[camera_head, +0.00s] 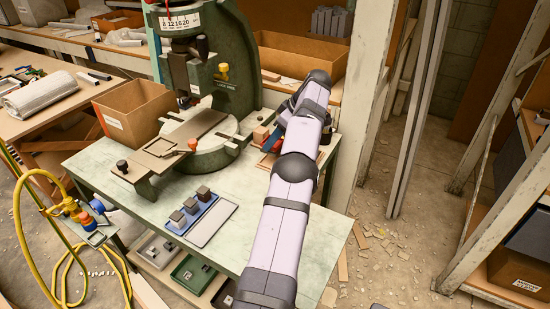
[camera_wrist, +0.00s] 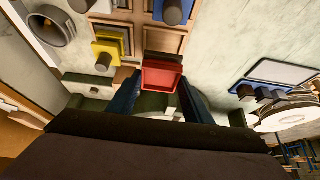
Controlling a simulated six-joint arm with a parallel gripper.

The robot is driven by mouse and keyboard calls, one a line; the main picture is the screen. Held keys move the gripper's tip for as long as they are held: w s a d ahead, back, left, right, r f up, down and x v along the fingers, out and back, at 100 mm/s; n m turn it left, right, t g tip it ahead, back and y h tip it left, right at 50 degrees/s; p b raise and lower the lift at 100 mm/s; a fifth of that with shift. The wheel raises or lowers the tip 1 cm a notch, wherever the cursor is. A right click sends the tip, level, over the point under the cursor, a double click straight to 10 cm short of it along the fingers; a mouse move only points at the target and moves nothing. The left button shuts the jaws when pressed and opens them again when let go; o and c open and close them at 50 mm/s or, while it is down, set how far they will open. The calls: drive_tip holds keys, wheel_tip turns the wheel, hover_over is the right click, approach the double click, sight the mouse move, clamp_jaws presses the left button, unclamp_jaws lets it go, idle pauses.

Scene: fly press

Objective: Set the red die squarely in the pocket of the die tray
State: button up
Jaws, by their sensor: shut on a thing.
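In the wrist view the red die (camera_wrist: 162,76) sits between the blue fingers of my gripper (camera_wrist: 160,92), which is shut on it. A wooden tray (camera_wrist: 143,18) with divided pockets lies just beyond the die. It holds a blue die (camera_wrist: 185,14) with a grey knob and a yellow die (camera_wrist: 106,47). The red die overlaps the tray's near part in view; I cannot tell whether it touches or is seated. In the head view my arm hides most of the gripper (camera_head: 271,146) and of the wooden tray (camera_head: 265,161).
The green press (camera_head: 232,75) stands left of my gripper on the pale table (camera_head: 235,230). A blue tray (camera_head: 181,224) with grey blocks lies nearer the front, beside a flat pale plate (camera_head: 212,224). A grey cylinder (camera_wrist: 52,25) stands left of the wooden tray.

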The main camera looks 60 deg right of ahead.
sight(279, 146)
drive_tip(key=shift+f+b, duration=0.75)
drive_tip(key=shift+f, duration=1.75)
drive_tip(key=shift+f, duration=0.2)
drive_tip(key=o, duration=1.4)
drive_tip(key=shift+r, duration=0.2)
drive_tip(key=p+v, duration=0.3)
drive_tip(key=v, duration=0.9)
